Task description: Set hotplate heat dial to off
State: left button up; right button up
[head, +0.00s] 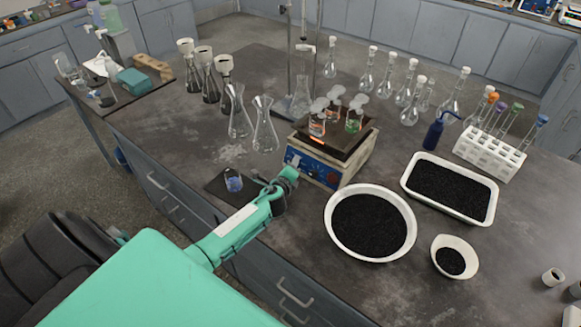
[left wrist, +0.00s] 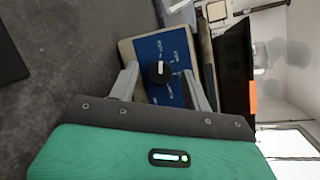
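The hotplate (head: 332,152) stands on the lab bench, a cream box with a dark top and a blue front panel (head: 312,169). In the left wrist view the blue panel (left wrist: 168,50) carries a round black dial (left wrist: 159,72) with a white pointer mark; the printed labels are too small to read. My left gripper (head: 292,178) is in front of the panel. In the left wrist view its two fingers (left wrist: 161,88) are apart, one on each side of the dial, with clear gaps. My right gripper is not in view.
Small flasks with coloured liquid (head: 354,120) stand on the hotplate top. Tall glass flasks (head: 264,128) stand to its left. A round white bowl of black grains (head: 331,228) and a white tray (head: 494,207) lie to its right.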

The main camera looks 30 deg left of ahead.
pick_arm(q)
jog(key=shift+s+d, duration=0.2)
jog(key=shift+s, duration=0.35)
jog(key=b+v, duration=0.1)
jog(key=v, duration=1.1)
jog(key=shift+r, duration=0.1)
jog(key=shift+s+d+r+b, duration=0.1)
jog(key=shift+s+b, duration=0.2)
